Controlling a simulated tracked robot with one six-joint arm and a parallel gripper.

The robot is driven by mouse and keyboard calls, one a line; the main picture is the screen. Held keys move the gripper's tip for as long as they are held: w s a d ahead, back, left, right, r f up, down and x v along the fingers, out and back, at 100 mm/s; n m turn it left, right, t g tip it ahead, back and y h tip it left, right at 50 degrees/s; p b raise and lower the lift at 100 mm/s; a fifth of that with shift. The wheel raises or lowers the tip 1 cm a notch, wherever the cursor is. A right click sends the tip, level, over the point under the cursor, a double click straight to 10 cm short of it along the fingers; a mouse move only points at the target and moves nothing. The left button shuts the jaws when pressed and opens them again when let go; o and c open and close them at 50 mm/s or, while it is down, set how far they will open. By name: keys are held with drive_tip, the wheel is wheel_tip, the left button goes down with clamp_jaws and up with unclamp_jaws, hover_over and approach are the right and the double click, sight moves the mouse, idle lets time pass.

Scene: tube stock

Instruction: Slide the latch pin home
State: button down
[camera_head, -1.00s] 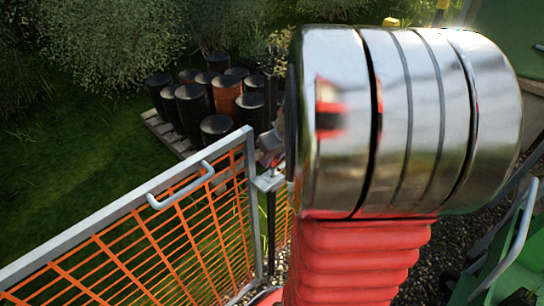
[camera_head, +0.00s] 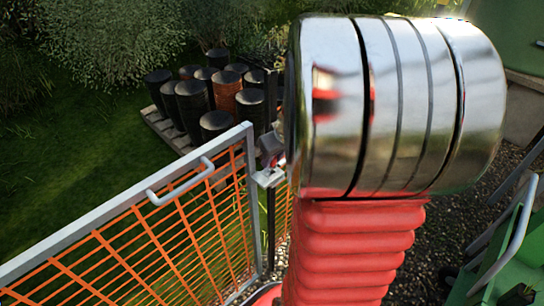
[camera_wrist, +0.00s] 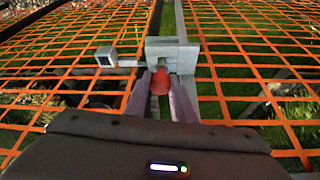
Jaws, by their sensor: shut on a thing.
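The latch pin's red knob (camera_wrist: 160,82) sits between the two pale fingers of my gripper (camera_wrist: 161,88) in the wrist view. My gripper is shut on it. Just beyond the knob is a grey latch bracket (camera_wrist: 172,50) on the gate's post. The pin's shaft is mostly hidden, so I cannot tell how deep it sits. In the head view the gate (camera_head: 125,205) has a grey frame and orange mesh. The latch area (camera_head: 268,178) shows at its upper right corner, partly covered by my arm.
A grey handle (camera_head: 180,186) sticks out from the gate's top rail. Black and rust-coloured drums (camera_head: 215,122) stand on a pallet beyond it on grass. Green machinery (camera_head: 512,250) with a grey rail stands at the right.

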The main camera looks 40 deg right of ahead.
drive_tip(key=shift+f, duration=0.6)
drive_tip(key=shift+f, duration=0.35)
drive_tip(key=c, duration=1.4)
unclamp_jaws()
drive_tip(key=shift+c, duration=0.2)
drive_tip(key=d+v, duration=0.1)
drive_tip(key=v, duration=1.2)
drive_tip(key=shift+s+a+r, duration=0.15)
drive_tip(key=shift+a+r, duration=0.2)
drive_tip(key=shift+a, duration=0.15)
